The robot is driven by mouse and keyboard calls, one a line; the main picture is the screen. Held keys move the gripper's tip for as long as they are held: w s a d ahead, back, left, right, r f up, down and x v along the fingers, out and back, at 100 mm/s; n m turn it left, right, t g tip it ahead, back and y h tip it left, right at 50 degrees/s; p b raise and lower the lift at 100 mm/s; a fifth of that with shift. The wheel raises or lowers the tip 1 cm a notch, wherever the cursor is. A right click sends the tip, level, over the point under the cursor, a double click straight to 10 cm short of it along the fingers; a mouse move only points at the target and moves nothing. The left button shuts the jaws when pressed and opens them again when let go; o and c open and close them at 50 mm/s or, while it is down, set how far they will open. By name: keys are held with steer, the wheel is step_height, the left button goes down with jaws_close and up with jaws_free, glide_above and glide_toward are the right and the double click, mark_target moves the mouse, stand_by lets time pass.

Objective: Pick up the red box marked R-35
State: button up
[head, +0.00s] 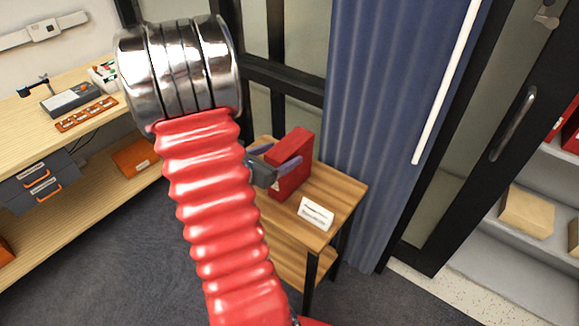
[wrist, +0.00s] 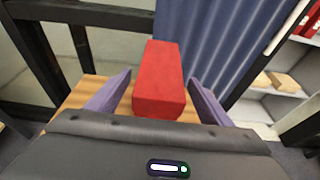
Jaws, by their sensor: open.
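A red box (head: 292,163) stands upright on a small wooden side table (head: 335,187). No marking is legible on it in either view. In the wrist view the red box (wrist: 160,80) sits between the two purple fingers of my gripper (wrist: 160,90), with gaps visible on both sides. My gripper (head: 283,157) is open around the box in the head view, one finger on each side. Part of the gripper is hidden behind my red arm.
A blue curtain (head: 375,120) hangs close behind the table. A workbench (head: 60,130) is at left. Shelves with a tan box (head: 527,212) are at right, beyond a dark-framed door (head: 480,150).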

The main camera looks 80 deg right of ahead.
steer(key=shift+d, duration=0.1)
steer(key=shift+x, duration=2.5)
steer(key=shift+r, duration=0.1)
steer(key=shift+c, duration=0.3)
jaws_close()
